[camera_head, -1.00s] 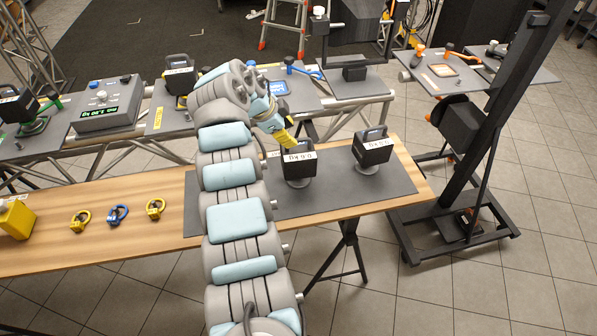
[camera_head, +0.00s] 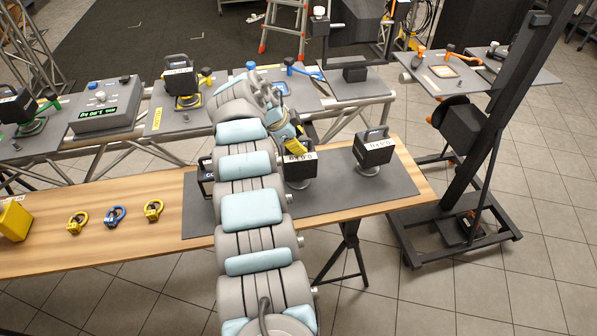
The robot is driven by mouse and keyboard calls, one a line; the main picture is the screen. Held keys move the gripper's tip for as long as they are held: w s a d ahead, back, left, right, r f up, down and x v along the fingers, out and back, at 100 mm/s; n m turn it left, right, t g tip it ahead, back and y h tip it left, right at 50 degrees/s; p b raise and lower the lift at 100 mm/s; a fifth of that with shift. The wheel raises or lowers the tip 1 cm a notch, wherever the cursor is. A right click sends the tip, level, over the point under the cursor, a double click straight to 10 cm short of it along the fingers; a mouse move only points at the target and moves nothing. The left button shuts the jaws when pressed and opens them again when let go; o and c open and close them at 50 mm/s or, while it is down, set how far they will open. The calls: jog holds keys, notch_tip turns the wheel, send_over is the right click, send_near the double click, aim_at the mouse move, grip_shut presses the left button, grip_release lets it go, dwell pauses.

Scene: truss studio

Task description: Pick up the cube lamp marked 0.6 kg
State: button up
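Three black cube lamps with top handles are on the dark mat (camera_head: 330,202) on the wooden table. The middle cube lamp (camera_head: 300,170) and the right cube lamp (camera_head: 373,150) stand on small round bases and carry white labels. The labels are too small to read surely, so I cannot tell which says 0.6 kg. A left cube lamp (camera_head: 206,178) is mostly hidden behind my arm. My gripper (camera_head: 294,143), with yellow fingers, is at the top of the middle lamp, by its handle. Whether it touches or encloses the handle is not clear.
Two yellow lifting rings (camera_head: 153,210) and a blue one (camera_head: 116,215) lie left of the mat. A yellow block (camera_head: 14,220) is at the table's left end. Behind, a truss bench holds more lamps and a scale box (camera_head: 107,106). A black stand (camera_head: 495,130) rises at right.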

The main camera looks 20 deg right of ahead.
grip_shut()
jog(key=shift+r, duration=0.1)
